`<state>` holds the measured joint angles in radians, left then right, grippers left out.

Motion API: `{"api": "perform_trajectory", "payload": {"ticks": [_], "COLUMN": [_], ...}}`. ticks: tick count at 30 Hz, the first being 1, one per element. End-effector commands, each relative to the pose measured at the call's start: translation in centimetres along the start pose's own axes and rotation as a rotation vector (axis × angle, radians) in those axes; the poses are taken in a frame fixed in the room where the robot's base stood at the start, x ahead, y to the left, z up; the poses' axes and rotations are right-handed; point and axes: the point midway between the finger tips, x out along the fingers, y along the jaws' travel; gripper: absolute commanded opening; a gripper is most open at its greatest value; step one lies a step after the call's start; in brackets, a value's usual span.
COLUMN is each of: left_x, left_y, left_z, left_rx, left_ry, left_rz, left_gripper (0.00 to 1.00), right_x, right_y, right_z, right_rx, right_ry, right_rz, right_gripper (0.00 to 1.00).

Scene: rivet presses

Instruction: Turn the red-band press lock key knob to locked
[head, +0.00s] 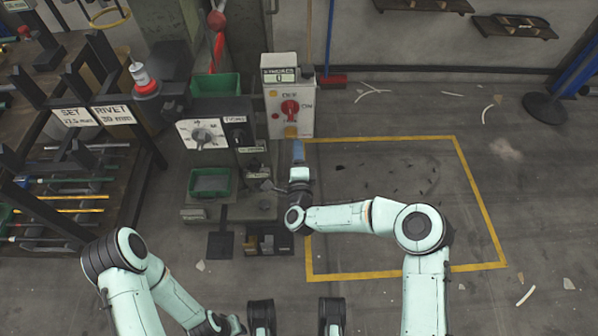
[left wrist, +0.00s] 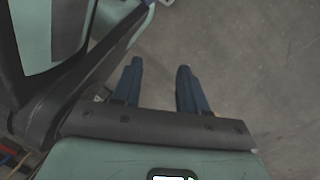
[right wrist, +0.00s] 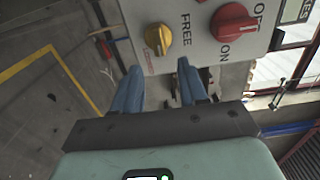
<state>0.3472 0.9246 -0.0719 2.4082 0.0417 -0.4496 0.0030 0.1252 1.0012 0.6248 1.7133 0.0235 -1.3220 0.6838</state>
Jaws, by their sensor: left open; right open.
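A pale control box (head: 291,72) stands at the right side of the press. It carries a red knob (right wrist: 233,22) beside the words OFF and ON, and a yellow knob (right wrist: 158,39) beside the word FREE. My left gripper (left wrist: 159,68) is open and empty, low over bare floor, away from the press.
A dial panel (head: 203,134) and green bins (head: 210,182) are on the press left of the box. A rack (head: 75,160) with rods and SET and RIVET signs stands further left. A yellow floor outline (head: 482,215) surrounds mostly clear floor at right.

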Motion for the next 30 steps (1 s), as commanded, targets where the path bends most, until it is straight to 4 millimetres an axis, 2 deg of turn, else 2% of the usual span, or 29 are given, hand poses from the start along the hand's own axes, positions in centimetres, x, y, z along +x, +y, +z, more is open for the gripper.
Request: {"api": "perform_trajectory", "payload": {"ticks": [1,6,12,18,30], "left_x": [-0.7,-2.1,-3.1,-3.3,-3.3], "left_y": [0.6,2.0,3.0,3.3,3.3], "left_z": [-0.5,-2.2,-3.2,-3.6,-3.6], "left_rx": [0.008,0.027,0.038,0.041,0.041], "left_ry": [0.022,0.086,0.128,0.143,0.142], "left_rz": [0.011,0.039,0.058,0.064,0.063], "left_gripper": [0.43,0.43,0.43,0.43,0.43], "right_x": [-1.4,-5.2,-8.0,-8.9,-8.9], "right_y": [-0.3,-0.2,-0.1,0.0,0.0], "right_z": [0.0,0.0,0.0,0.0,0.0], "right_rx": [-0.001,-0.001,0.001,0.001,0.001], "right_ry": [-0.003,-0.003,-0.002,0.0,0.0], "right_rz": [0.003,0.003,0.001,-0.001,0.0], "right_gripper": [0.43,0.43,0.43,0.43,0.43]}}
